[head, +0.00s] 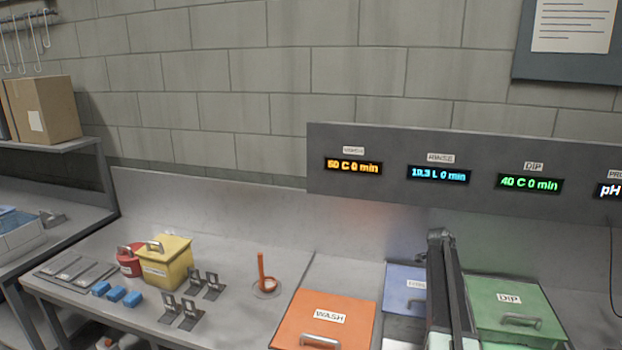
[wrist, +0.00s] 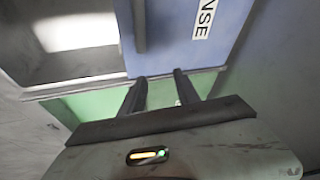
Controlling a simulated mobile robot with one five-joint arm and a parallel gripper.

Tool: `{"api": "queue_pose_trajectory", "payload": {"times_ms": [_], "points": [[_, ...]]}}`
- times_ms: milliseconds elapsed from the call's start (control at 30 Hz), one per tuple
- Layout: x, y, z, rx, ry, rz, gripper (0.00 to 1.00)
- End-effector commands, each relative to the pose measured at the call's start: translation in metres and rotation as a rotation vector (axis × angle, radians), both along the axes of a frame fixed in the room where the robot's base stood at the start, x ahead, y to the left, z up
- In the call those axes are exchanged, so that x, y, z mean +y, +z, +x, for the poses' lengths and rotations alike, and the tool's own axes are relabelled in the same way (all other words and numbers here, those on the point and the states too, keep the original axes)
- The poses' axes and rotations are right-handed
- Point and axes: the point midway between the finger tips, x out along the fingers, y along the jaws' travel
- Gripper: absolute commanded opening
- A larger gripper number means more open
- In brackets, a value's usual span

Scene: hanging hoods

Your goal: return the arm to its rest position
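My gripper (wrist: 159,76) shows in the wrist view with its two dark fingers apart and nothing visible between them. The blue lid labelled RINSE (wrist: 185,45) lies beyond the fingertips; whether they touch it I cannot tell. In the head view my dark arm stands upright in front of the blue lid (head: 404,280) and beside the green DIP lid (head: 508,304). My gripper cannot be made out in the head view.
An orange WASH lid (head: 325,312) is left of the blue one. A pale open basin (wrist: 75,30) lies beside the blue lid in the wrist view. The display panel (head: 400,145) is behind. A yellow box (head: 165,262) and blue blocks (head: 116,293) stand on the left counter.

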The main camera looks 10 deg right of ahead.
Motion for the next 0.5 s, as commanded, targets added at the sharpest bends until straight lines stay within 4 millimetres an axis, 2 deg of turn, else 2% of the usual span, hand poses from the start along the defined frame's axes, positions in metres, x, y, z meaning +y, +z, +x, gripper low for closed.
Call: {"api": "queue_pose_trajectory", "payload": {"times_ms": [33,133,167,200,267,300,367,400,467,500], "points": [[0.048,-0.002,0.006,0.001,0.051,0.01,0.38],[0.137,-0.006,0.014,0.018,0.174,0.035,0.38],[0.163,-0.007,0.014,0.027,0.219,0.042,0.38],[0.199,-0.009,0.011,0.042,0.283,0.054,0.38],[0.251,-0.011,0.002,0.07,0.387,0.07,0.38],[0.285,-0.013,-0.007,0.09,0.466,0.081,0.38],[0.334,-0.016,-0.026,0.128,0.592,0.099,0.38],[0.365,-0.018,-0.041,0.154,0.684,0.109,0.38],[0.407,-0.021,-0.067,0.196,0.827,0.126,0.38],[0.432,-0.022,-0.087,0.227,0.928,0.139,0.38]]}}
